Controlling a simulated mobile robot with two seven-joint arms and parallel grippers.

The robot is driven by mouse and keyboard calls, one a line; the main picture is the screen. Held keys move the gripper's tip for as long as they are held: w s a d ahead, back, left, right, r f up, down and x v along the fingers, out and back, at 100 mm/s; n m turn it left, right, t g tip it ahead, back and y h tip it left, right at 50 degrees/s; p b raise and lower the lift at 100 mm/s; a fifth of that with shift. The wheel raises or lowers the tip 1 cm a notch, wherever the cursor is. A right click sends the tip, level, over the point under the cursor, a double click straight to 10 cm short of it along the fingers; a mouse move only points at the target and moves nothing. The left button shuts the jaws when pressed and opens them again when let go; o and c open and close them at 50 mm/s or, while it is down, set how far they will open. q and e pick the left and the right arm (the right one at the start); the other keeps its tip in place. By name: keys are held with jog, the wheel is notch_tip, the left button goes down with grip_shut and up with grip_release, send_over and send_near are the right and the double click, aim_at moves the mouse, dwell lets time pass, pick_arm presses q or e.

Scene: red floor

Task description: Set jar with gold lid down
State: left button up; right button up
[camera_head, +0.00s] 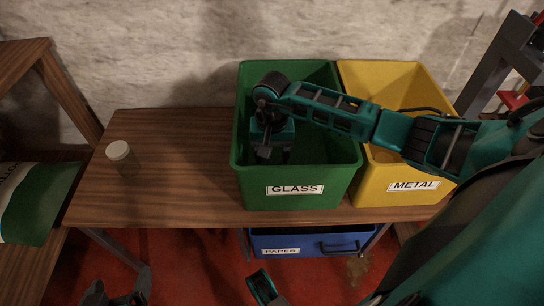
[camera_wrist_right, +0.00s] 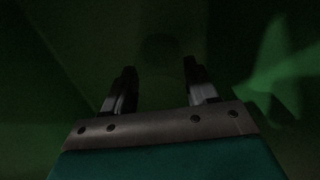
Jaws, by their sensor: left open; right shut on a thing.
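My right gripper (camera_head: 268,150) reaches down inside the green GLASS bin (camera_head: 300,200), between its walls. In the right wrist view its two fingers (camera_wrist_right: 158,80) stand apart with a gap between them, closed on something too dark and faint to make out. No gold lid is visible in either view. A clear jar with a pale whitish lid (camera_head: 118,151) stands upright on the left part of the wooden table. My left gripper (camera_head: 118,298) is open, partly cut off at the bottom edge of the head view, low in front of the table.
A yellow METAL bin (camera_head: 400,190) stands right of the green bin, under my right arm. A blue PAPER bin (camera_head: 310,243) sits below the table. The wooden tabletop (camera_head: 190,165) left of the green bin is mostly clear. A stone wall stands behind.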

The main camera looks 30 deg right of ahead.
jog(key=shift+f, duration=0.5)
jog(key=o, duration=1.3)
jog(key=shift+r, duration=0.1)
jog(key=shift+c, duration=0.2)
pick_arm(q)
jog(key=shift+w+r, duration=0.15)
pick_arm(e)
jog(key=shift+r, duration=0.2)
pick_arm(q)
jog(key=shift+s+a+r+p, duration=0.2)
jog(key=shift+a+r+p, duration=0.4)
jog(key=shift+p, duration=1.05)
pick_arm(e)
notch_tip(320, 180, up, 12)
